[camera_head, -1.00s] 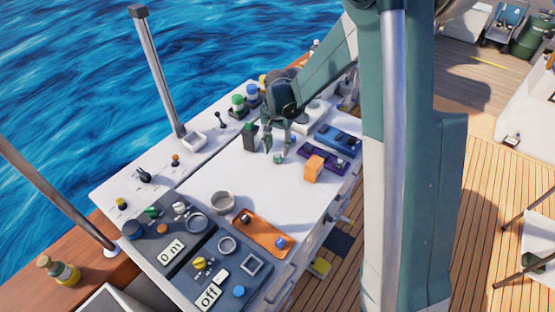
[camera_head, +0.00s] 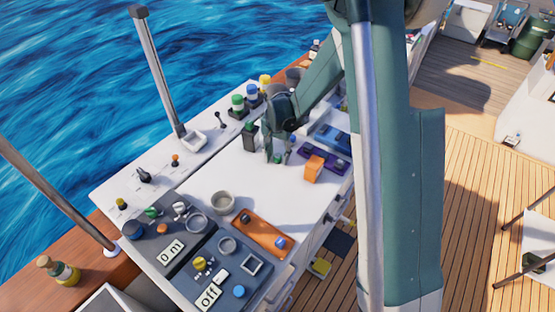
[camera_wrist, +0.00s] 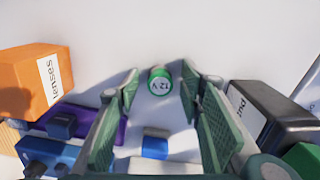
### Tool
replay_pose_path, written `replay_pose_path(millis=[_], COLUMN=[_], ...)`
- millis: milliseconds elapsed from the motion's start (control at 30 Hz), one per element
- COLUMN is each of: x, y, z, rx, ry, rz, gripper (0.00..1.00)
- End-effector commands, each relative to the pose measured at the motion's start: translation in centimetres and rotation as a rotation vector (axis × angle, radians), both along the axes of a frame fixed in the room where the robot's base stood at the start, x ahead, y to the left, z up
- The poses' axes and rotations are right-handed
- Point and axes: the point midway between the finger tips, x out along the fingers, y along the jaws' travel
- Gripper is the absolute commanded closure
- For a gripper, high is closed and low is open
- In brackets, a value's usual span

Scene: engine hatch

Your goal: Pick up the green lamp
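The green lamp is a small green cylinder marked "12 V" (camera_wrist: 159,84). It stands on the white worktop. In the wrist view it shows between the tips of my gripper's two green padded fingers (camera_wrist: 160,92), with a gap on both sides. In the head view my gripper (camera_head: 277,156) points down at the worktop, right at the lamp, and its fingers mostly hide the lamp. The fingers are open with nothing gripped.
An orange box labelled "lenses" (camera_wrist: 35,85) stands left of the lamp in the wrist view, beside a purple tray (camera_wrist: 108,122). A black box (camera_wrist: 262,110) stands close on the right. In the head view, an orange tray (camera_head: 262,234) lies nearer; the worktop between is clear.

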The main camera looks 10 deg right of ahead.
Motion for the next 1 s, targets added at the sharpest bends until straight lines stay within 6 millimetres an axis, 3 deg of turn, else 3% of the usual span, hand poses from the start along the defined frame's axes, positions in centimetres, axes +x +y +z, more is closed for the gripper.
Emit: replay_pose_path(millis=[567,800,1000], x=[-0.01,-0.01,-0.01], y=[0.01,0.01,0.01], z=[-0.19,-0.18,-0.18], rx=[0.000,0.000,0.000], ry=[0.000,0.000,0.000], rz=[0.000,0.000,0.000], gripper=[0.62,0.90,0.90])
